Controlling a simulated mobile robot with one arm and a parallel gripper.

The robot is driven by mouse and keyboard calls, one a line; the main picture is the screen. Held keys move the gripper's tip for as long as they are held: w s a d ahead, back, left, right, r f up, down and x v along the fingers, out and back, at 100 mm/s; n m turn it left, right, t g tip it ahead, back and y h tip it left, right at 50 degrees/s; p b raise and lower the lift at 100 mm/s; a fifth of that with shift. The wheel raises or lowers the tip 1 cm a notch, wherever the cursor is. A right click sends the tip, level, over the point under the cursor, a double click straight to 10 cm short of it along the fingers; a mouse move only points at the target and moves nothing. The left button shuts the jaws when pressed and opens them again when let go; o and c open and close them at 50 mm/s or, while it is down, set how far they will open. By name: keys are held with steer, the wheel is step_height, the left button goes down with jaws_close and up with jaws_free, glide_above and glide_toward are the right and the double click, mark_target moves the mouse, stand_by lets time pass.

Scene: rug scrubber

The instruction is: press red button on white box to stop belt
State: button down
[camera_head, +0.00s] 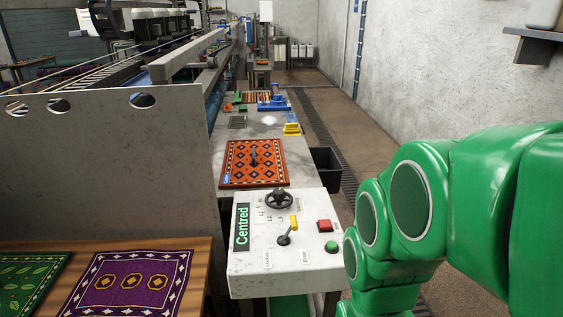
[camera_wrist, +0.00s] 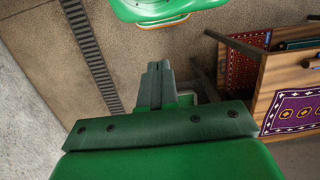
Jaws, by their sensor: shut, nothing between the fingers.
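The white box (camera_head: 264,253) stands at the near end of the grey bench in the head view. Its sloped top carries the red button (camera_head: 324,225) near the right edge, with a green button (camera_head: 331,247) just below it. A yellow-tipped lever (camera_head: 294,222), a black handwheel (camera_head: 278,199) and a green "Centred" sign are also on it. My green arm is at the right of the box in the head view, where my gripper's fingers cannot be made out. In the wrist view my gripper (camera_wrist: 157,75) is shut and empty, with the floor behind it. The red button does not show there.
An orange patterned rug (camera_head: 255,163) lies on the bench behind the box. A wooden table at the lower left holds a purple rug (camera_head: 129,283) and a green rug (camera_head: 28,282). A black bin (camera_head: 327,168) stands right of the bench. The floor beyond is free.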

steer(key=shift+w, duration=0.1)
steer(key=w+a+r+n+t+y, duration=0.1)
steer(key=w+a+y, duration=0.15)
steer(key=w, duration=0.55)
steer(key=w+a+n+t+y, duration=0.1)
steer(key=w+a, duration=0.2)
steer(key=w, duration=0.5)
steer(key=m+t+y, duration=0.2)
steer(key=m+t, duration=0.2)
steer(key=t, duration=0.3)
glide_above(328, 224)
step_height(328, 224, down, 5)
steer(key=shift+w+f, duration=0.1)
steer(key=shift+f, duration=0.05)
steer(key=shift+f, duration=4.4)
steer(key=shift+f, duration=0.1)
